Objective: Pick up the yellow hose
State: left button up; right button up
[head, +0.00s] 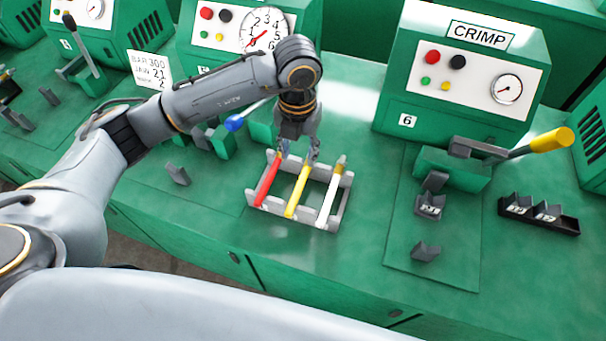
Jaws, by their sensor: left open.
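The yellow hose (296,194) lies in the middle of a grey rack (335,213) on the green bench. A red hose (267,181) lies to its left and a white hose (328,203) to its right, both in the same rack. My left gripper (299,152) points down over the far end of the rack, with its jaws open around or just above the far end of the yellow hose. I cannot tell whether the fingers touch it. The far tip of the yellow hose is partly hidden by the gripper. My right gripper is not in view.
A crimp machine (478,75) with a yellow-handled lever (545,143) stands at the right. A black tray (540,220) of grey dies and a loose die (426,251) lie near it. A blue-knobbed lever (234,123) is left of my gripper. The bench front is clear.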

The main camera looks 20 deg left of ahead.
aim_at(303, 177)
pick_arm(q)
notch_tip(303, 177, down, 3)
jog(key=shift+f, duration=0.15)
jog(key=f, duration=0.1)
jog(key=f+p, duration=0.1)
jog(key=f, duration=0.1)
jog(key=f+p, duration=0.1)
jog(key=shift+w+d+f, duration=0.15)
jog(key=shift+d+f, duration=0.2)
jog(key=shift+d, duration=0.05)
jog(key=shift+f, duration=0.35)
grip_shut()
